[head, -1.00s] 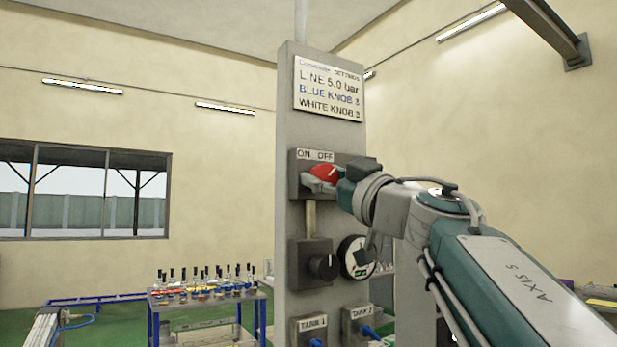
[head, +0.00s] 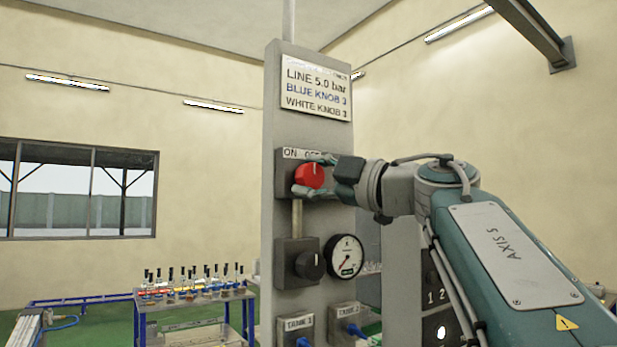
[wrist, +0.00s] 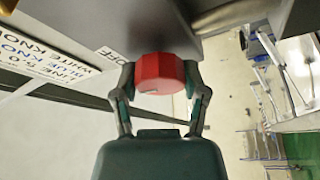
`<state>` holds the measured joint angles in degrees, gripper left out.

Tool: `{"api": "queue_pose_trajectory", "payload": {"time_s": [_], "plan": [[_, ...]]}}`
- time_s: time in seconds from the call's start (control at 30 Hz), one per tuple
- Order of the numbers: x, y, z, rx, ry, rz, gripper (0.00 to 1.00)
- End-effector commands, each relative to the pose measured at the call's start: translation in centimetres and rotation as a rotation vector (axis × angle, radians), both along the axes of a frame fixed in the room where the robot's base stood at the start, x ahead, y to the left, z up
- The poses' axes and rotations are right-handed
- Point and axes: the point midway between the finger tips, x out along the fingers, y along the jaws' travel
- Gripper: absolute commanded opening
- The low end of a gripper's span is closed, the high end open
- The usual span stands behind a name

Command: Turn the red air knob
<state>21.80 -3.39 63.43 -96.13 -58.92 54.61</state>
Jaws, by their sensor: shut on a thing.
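The red air knob (head: 310,177) is on the grey switch box (head: 285,186) under the ON/OFF label, on the upright panel. My gripper (head: 314,176) comes from the right, with one finger above the knob and one below it. In the wrist view, the red knob (wrist: 160,75) sits between the two fingers of my gripper (wrist: 160,78), which touch its sides. A pale mark on the knob points nearly straight up in the head view.
Below the knob are a black knob (head: 309,265) and a round pressure gauge (head: 345,256). Lower are the TANK 1 (head: 298,325) and TANK 2 boxes (head: 343,318). A sign (head: 317,88) hangs above. A table (head: 195,296) with several bottles stands at the left.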

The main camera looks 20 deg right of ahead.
Motion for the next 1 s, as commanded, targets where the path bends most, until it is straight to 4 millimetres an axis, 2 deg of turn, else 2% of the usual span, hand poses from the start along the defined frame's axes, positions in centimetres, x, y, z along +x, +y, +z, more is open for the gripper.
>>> {"api": "queue_pose_trajectory", "payload": {"time_s": [0.6, 1.0], "plan": [[0.12, 0.05, -0.32, -0.536, -0.168, 0.004, 0.09], [0.18, 0.01, -0.50, -0.734, -0.229, 0.006, 0.09]]}}
